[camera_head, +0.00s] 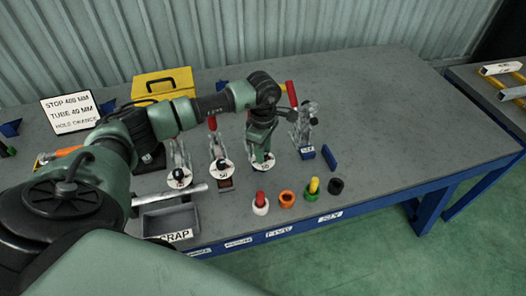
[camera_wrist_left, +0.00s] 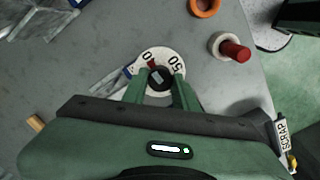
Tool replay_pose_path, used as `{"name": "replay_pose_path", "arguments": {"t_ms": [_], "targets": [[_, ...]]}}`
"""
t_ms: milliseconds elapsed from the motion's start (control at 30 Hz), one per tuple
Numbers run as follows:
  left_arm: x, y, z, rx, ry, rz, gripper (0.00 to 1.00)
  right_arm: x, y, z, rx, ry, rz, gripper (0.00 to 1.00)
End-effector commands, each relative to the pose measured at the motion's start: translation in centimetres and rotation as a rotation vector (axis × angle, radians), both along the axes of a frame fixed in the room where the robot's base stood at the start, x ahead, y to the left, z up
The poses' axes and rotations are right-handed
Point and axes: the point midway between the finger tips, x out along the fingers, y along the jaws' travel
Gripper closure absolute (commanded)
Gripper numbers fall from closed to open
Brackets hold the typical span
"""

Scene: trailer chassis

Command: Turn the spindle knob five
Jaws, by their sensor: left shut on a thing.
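A round white dial (camera_head: 262,166) lies on the grey bench under my left gripper (camera_head: 261,150). In the left wrist view the same dial (camera_wrist_left: 144,59) shows the markings 0 and 50 and a red mark near the 0. My left gripper (camera_wrist_left: 160,88) points down and is shut on the dark spindle knob (camera_wrist_left: 160,76) at the dial's middle, one finger on each side. In the head view the gripper mostly hides this knob. Two similar dials, a left one (camera_head: 180,178) and a middle one (camera_head: 222,169), lie to the left. My right gripper is not in view.
Clamps with red handles stand behind the dials. In front are a white-and-red piece (camera_head: 260,203), an orange ring (camera_head: 287,199), a green-and-yellow piece (camera_head: 312,190) and a black piece (camera_head: 336,186). A grey scrap tray (camera_head: 170,222) is front left. The bench's right side is clear.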

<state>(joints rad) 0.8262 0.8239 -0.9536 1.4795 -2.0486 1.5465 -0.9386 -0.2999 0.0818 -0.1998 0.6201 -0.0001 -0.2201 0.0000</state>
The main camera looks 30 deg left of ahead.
Motion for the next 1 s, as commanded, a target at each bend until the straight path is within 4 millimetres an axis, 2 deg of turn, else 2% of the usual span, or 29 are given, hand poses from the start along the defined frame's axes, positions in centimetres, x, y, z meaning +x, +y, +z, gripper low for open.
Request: {"name": "replay_pose_path", "arguments": {"t_ms": [267,1000], "targets": [[0.0,0.1,-0.3,-0.005,-0.008,0.177,1.00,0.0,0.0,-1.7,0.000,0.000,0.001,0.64],[0.0,0.0,-0.2,-0.033,-0.038,0.876,1.00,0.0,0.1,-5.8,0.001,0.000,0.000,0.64]]}}
